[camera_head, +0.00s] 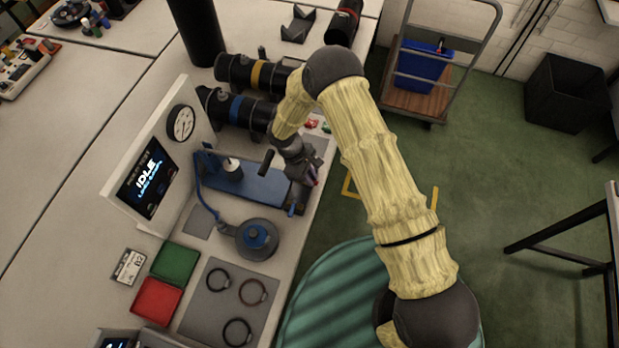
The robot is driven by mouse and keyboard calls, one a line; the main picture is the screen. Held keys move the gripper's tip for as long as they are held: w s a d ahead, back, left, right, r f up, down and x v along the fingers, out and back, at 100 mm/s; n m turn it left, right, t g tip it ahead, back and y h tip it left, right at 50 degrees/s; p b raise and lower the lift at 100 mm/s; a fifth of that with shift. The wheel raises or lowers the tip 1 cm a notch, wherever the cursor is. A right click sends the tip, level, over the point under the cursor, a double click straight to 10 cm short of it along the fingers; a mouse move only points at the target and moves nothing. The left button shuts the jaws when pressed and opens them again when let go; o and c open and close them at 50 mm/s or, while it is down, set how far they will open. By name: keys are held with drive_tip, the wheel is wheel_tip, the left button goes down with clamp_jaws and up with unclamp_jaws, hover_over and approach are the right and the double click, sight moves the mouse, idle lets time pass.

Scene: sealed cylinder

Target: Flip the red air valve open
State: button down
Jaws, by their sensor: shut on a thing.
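My gripper (309,178) is at the right end of the blue fixture (255,188), by the bench's front edge. Its fingers point down and are shut on a small red part (316,183), which appears to be the red air valve. Only a sliver of the red shows; the fingers hide most of it, so I cannot tell the valve's angle. The display panel (148,180) on the bench reads "IDLE".
Black cylinders with yellow (258,74) and blue (236,107) bands lie behind my gripper. A round blue-centred part (257,239), a grey mat (226,310) with rings, and green (175,262) and red (157,300) trays are nearer. A cart (420,103) stands on the floor.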

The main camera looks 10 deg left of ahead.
drive_tip(key=shift+w+r+n+t+b, duration=0.15)
drive_tip(key=shift+n+t+b, duration=0.2)
drive_tip(key=shift+n, duration=0.35)
drive_tip(key=c, duration=1.4)
unclamp_jaws()
drive_tip(key=shift+c, duration=0.2)
drive_tip(key=b+v, duration=0.4)
drive_tip(key=v, duration=1.3)
drive_tip(key=shift+b, duration=0.35)
drive_tip(key=shift+w+r, duration=0.15)
drive_tip(key=shift+w, duration=0.05)
